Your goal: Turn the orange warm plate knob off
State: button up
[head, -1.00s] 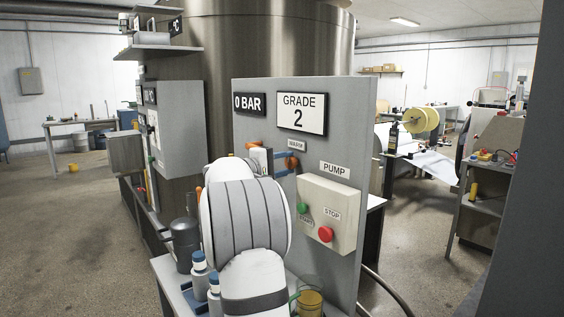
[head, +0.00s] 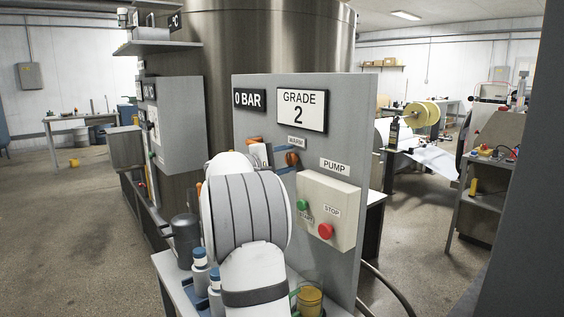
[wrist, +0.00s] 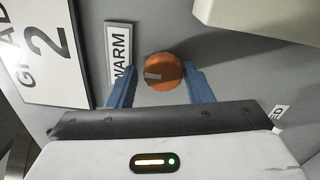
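The orange warm plate knob (head: 292,158) is on the grey upright panel, under the WARM label (head: 296,142). In the wrist view the round knob (wrist: 166,66) carries a grey mark on its left side, towards the WARM label (wrist: 120,62). My gripper (head: 285,162) is open in front of the panel. Its two blue fingers lie on either side of the knob in the wrist view (wrist: 162,78), with a gap at the left finger and a narrower one at the right. I cannot tell how far the fingertips reach along the knob, or whether they touch it.
A pump box (head: 327,213) with a green START button (head: 302,205) and a red STOP button (head: 325,231) juts out below right of the knob. Its pale corner shows in the wrist view (wrist: 262,18). Bottles (head: 200,272) and a yellow-filled beaker (head: 310,299) stand on the bench below.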

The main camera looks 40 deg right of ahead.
jog(key=shift+o, duration=1)
jog(key=shift+f, duration=0.1)
jog(key=a, duration=0.8)
jog(key=shift+w+b, duration=0.3)
jog(key=shift+w, duration=0.15)
jog(key=s+a+f+t+y+p, duration=0.1)
jog(key=s+a+f+y+p, duration=0.2)
jog(key=s+a+f+y, duration=0.2)
jog(key=s+a+f+t+y+p, duration=0.2)
jog(key=s+a+f+y, duration=0.3)
jog(key=a, duration=1.5)
jog(key=s+a+f+m+t+y+p, duration=0.1)
jog(key=s+a+f+y+p, duration=0.2)
jog(key=s+a+f+y, duration=0.2)
jog(key=s+a+y, duration=0.3)
jog(key=s+a, duration=0.4)
jog(key=s, duration=0.1)
jog(key=shift+s+a+f+p, duration=0.3)
jog(key=shift+s+p, duration=0.05)
